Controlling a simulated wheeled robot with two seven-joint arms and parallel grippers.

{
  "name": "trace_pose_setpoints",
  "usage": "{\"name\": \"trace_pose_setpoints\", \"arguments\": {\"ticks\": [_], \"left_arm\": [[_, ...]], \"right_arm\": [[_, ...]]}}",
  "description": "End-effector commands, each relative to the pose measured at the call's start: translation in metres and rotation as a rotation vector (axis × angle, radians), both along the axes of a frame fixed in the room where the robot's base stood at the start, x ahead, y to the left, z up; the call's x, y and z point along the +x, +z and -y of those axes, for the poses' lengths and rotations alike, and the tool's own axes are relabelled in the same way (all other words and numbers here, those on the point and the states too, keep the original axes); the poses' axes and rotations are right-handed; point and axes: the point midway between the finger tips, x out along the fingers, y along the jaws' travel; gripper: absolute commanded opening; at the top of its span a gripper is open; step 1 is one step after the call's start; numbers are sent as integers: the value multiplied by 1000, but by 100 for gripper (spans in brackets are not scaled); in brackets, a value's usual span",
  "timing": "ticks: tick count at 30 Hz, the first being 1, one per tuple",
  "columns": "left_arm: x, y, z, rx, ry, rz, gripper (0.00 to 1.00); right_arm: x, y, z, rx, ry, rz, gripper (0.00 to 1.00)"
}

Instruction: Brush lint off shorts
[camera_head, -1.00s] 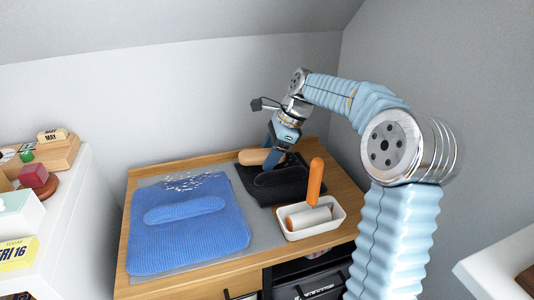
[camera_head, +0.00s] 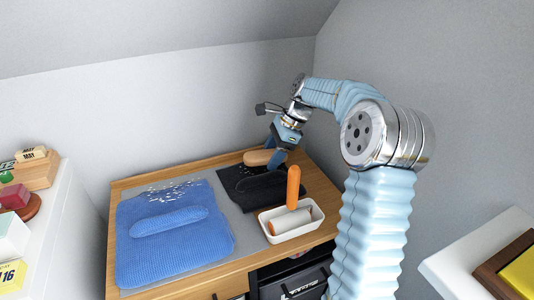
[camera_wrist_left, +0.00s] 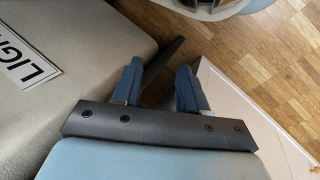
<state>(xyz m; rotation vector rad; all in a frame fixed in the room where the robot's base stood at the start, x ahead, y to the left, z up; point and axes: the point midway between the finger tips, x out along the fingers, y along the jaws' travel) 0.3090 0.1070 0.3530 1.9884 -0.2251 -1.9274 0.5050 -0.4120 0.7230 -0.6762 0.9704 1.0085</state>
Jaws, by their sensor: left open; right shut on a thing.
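Dark folded cloth, apparently the shorts (camera_head: 238,188), lies on a grey mat on the wooden desk, with a few pale specks near its back edge. My right gripper (camera_head: 278,154) is over the back right of this cloth, shut on a wooden-backed brush (camera_head: 256,157). The brush's underside is hidden, so I cannot tell whether it touches the cloth. My left gripper (camera_wrist_left: 160,88) shows only in the left wrist view, open and empty, with wooden floor beyond it.
A blue knitted garment (camera_head: 190,245) with white lint lies left on the mat. A white tray (camera_head: 292,236) with a lint roller (camera_head: 293,188) stands front right of the dark cloth. White furniture with blocks (camera_head: 36,173) is at left.

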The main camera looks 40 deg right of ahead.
Motion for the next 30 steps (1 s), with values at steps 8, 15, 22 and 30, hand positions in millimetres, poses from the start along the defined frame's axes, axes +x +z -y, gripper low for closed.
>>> {"name": "trace_pose_setpoints", "arguments": {"ticks": [8, 15, 22, 30], "left_arm": [[0, 8, 0, 0, 0, 0, 43], [0, 5, 0, 0, 0, 0, 43], [0, 5, 0, 0, 0, 0, 43], [0, 5, 0, 0, 0, 0, 43]], "right_arm": [[-5, -1, 20, -1, -2, -4, 33], [-9, -3, 36, -3, -1, -4, 33], [-8, -1, 30, -1, 1, -2, 33], [-1, 2, 5, -1, 1, -1, 33]]}}
